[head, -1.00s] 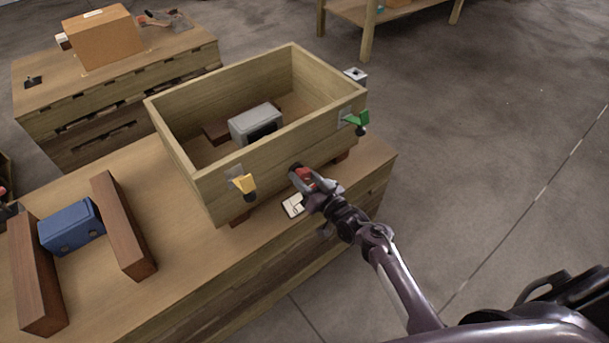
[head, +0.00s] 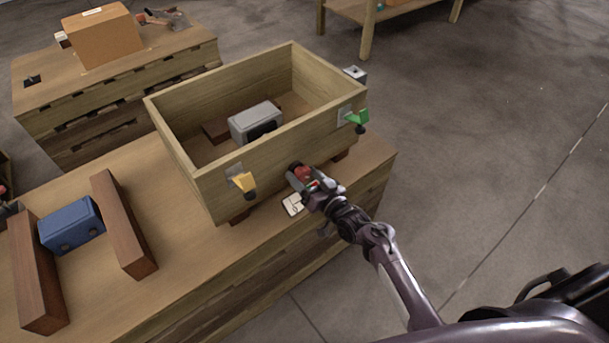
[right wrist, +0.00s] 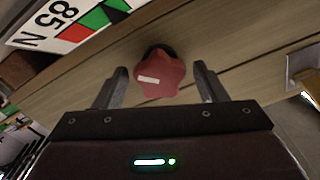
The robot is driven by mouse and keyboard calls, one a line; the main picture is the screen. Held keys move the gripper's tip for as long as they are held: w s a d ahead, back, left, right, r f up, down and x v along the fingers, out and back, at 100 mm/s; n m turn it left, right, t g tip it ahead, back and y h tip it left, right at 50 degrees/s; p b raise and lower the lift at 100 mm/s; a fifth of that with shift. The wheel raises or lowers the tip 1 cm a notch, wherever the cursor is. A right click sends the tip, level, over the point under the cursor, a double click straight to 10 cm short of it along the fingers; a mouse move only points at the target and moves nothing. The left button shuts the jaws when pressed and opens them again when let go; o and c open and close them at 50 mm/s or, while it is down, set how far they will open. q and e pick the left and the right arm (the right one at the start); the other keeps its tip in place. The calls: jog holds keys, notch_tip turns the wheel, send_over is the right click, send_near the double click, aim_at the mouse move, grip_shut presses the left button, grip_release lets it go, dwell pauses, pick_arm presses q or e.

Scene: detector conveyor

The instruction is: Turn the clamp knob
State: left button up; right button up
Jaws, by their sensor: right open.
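The red star-shaped clamp knob (right wrist: 160,80) with a white mark is on the front wall of the wooden box (head: 272,160). In the head view the knob (head: 297,170) is partly covered by my right gripper. My right gripper (right wrist: 161,70) is open, with one finger on each side of the knob. A gap shows between each finger and the knob in the right wrist view, so it does not grip it. My left gripper is not in view.
A yellow clip (head: 243,182) and a green clip (head: 356,117) are on the box front. A grey device (head: 255,122) sits inside the box. A scale label reading "85 N" (right wrist: 75,22) is beside the knob. A blue block (head: 71,226) lies between brown rails at left.

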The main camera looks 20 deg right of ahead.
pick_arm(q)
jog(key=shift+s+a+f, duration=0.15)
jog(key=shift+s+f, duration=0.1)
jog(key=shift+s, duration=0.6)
pick_arm(e)
jog(key=v, duration=0.7)
jog(key=shift+s, duration=0.25)
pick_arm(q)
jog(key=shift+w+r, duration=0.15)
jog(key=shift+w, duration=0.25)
pick_arm(e)
jog(key=shift+d, duration=0.1)
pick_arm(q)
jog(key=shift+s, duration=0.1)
